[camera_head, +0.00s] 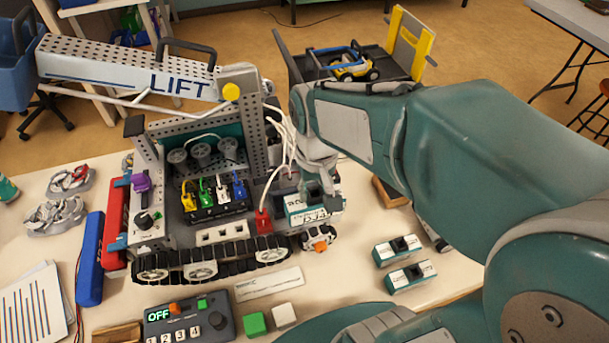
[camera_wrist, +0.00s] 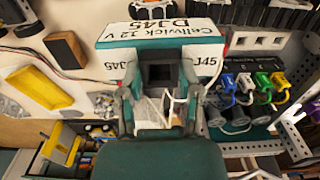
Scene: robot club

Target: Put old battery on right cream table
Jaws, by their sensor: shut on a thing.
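The old battery (camera_head: 305,212), a teal and white block, is in my gripper (camera_head: 324,196) at the right side of the tracked club robot (camera_head: 200,213). In the wrist view my gripper (camera_wrist: 160,95) is shut on the battery (camera_wrist: 165,34), whose label reads "Cellwick 12 V" and "DJ45". I cannot tell whether its underside touches anything. The cream table (camera_head: 352,265) carries the club robot and has bare top to the right of it. My arm hides part of the table's right side.
Two similar teal and white batteries (camera_head: 396,250) (camera_head: 410,276) lie on the table at right. A control box reading OFF (camera_head: 188,318), a green block (camera_head: 255,323) and a white block (camera_head: 284,315) are at the front. The raised LIFT arm (camera_head: 130,72) and white cables (camera_head: 284,140) are close by.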

